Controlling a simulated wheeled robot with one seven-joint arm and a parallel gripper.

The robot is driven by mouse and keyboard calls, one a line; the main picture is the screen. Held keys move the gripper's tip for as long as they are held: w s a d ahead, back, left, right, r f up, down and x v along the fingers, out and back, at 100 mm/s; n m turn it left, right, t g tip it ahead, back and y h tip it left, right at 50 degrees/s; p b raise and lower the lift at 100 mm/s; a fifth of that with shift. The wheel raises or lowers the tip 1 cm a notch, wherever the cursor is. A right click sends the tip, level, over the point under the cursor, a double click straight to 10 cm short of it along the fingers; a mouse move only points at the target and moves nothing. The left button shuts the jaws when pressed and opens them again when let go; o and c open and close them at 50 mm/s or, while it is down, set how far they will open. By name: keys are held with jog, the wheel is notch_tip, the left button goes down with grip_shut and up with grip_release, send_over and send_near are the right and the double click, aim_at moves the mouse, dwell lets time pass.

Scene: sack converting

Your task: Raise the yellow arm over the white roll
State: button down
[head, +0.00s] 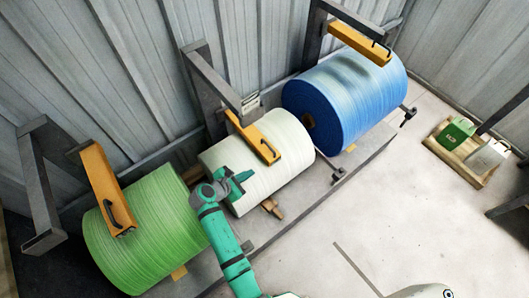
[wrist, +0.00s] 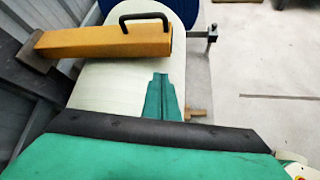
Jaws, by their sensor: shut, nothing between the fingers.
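The white roll (head: 232,160) lies in the middle of the row of rolls in the head view. It fills the centre of the wrist view (wrist: 105,88). The yellow arm (head: 252,136) lies across the top of the white roll, with a black handle (head: 268,151) near its front end. In the wrist view the yellow arm (wrist: 90,42) and its handle (wrist: 146,18) are just beyond my gripper. My gripper (head: 247,176) is shut and empty, in front of the white roll and below the handle in the picture. Its teal fingers (wrist: 160,82) show in the wrist view, apart from the handle.
A green roll (head: 150,230) with a yellow arm (head: 107,187) is at left. A blue roll (head: 350,95) with a yellow arm (head: 360,43) is at right. Grey posts stand behind. A pallet (head: 465,165) with sacks is far right. The floor (head: 370,200) in front is mostly clear.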

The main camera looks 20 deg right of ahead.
jog(key=n+g+h, duration=0.1)
jog(key=g+h, duration=0.1)
send_near(265, 156)
notch_tip(265, 156, up, 3)
jog(key=x, duration=1)
jog(key=shift+w+a, duration=0.1)
